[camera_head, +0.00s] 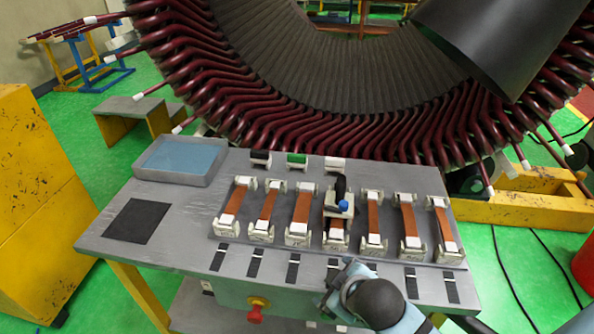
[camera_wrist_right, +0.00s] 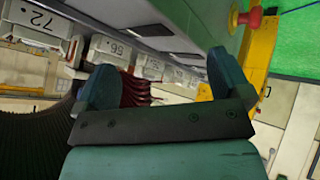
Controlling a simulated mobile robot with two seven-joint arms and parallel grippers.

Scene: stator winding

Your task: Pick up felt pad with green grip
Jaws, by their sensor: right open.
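The felt pad with the green grip (camera_head: 297,159) is in the head view, at the back of the grey table, the middle one of a row of three small blocks. My right gripper (camera_head: 340,283) is at the table's front edge, well in front of the pad and lower in the picture. In the right wrist view the two teal fingers of my right gripper (camera_wrist_right: 165,85) stand wide apart with nothing between them. The green-grip pad is not seen in the wrist view. My left gripper is not in view.
Beside the green-grip pad are a black-topped block (camera_head: 260,158) and a pale block (camera_head: 335,164). A row of numbered fixtures (camera_head: 265,212) with brown bars lies between pad and gripper. A shallow blue tray (camera_head: 180,158) is at left. The big stator (camera_head: 300,70) rises behind.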

